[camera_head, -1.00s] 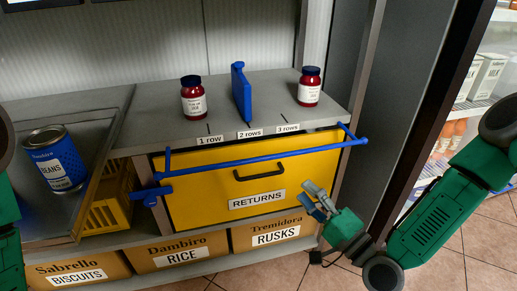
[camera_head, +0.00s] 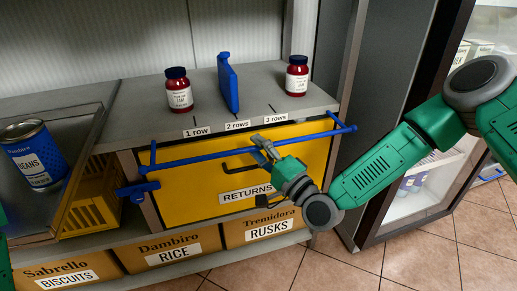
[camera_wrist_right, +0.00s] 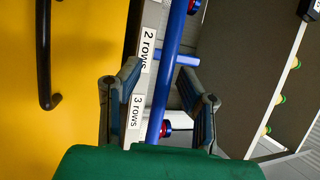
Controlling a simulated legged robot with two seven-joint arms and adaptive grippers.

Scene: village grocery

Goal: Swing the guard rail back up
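The blue guard rail (camera_head: 205,156) runs across the front of the shelf, low before the upper part of the yellow drawer marked RETURNS (camera_head: 180,200). A blue catch-like piece (camera_head: 138,190) sits by its left end. My right gripper (camera_head: 262,146) is at the middle-right of the rail, above the RETURNS label. In the right wrist view, its two fingers (camera_wrist_right: 163,85) are apart, and the rail (camera_wrist_right: 167,85) passes between them with gaps on both sides. My left gripper is out of view; only a bit of green arm shows at the left edge.
Two red jars (camera_head: 179,92) (camera_head: 297,76) and an upright blue divider (camera_head: 229,84) stand on the shelf (camera_head: 140,112) behind the rail. The black drawer handle (camera_head: 238,166) is just below the rail. A beans can (camera_head: 34,156) stands at left. A dark fridge frame is at right.

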